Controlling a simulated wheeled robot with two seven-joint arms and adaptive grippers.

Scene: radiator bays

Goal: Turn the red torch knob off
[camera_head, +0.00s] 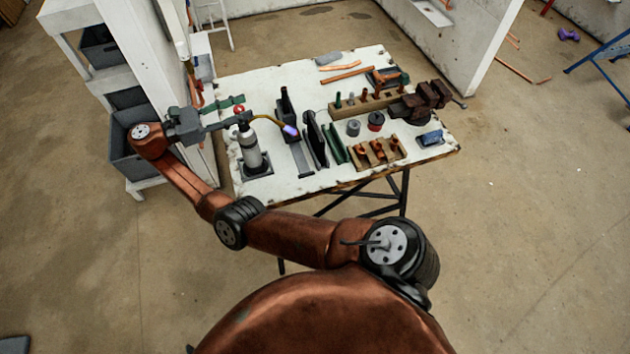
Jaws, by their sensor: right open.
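The torch (250,150) is a pale grey cylinder standing upright at the left end of the white workbench. Its thin neck bends right to a burner tip with a bluish-purple glow (290,130). A small red round part, seemingly the red torch knob (238,109), shows by the torch's top. My right gripper (243,109) reaches in from the left, open, with its fingers beside the torch top. The red part appears between the fingertips; whether they touch it I cannot tell. My left gripper is not in view.
The white workbench (300,185) carries dark upright holders (288,115), a wooden block with copper fittings (378,153), a rack of tools (365,103), a vise (425,100) and a blue item (430,138). A white shelf with grey bins (130,145) stands close on the left. Open floor lies right.

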